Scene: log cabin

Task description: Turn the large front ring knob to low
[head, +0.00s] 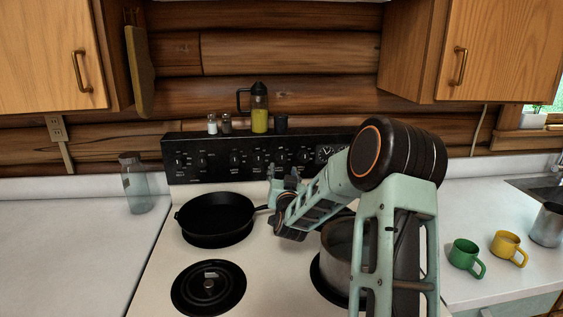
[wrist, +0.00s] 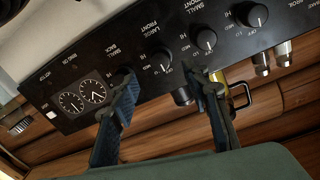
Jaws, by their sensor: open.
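The large front knob (wrist: 165,68) is on the black control panel. It lies between the two finger lines in the wrist view, beyond the fingertips, with its label above it. Its pointer setting is too small to read. In the head view this knob (head: 281,157) shows just above my gripper (head: 283,172). My gripper is open and empty in front of the panel. In the wrist view its fingers (wrist: 165,88) are spread. The left finger partly covers the small back knob, and the right fingertip is below the small front knob (wrist: 205,39).
A black skillet (head: 216,216) sits on the back left burner, its handle towards my gripper. A pot (head: 343,250) stands under my arm. Shakers (head: 212,125) and a yellow-filled jug (head: 260,118) stand above the panel. The front left burner (head: 209,287) is bare.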

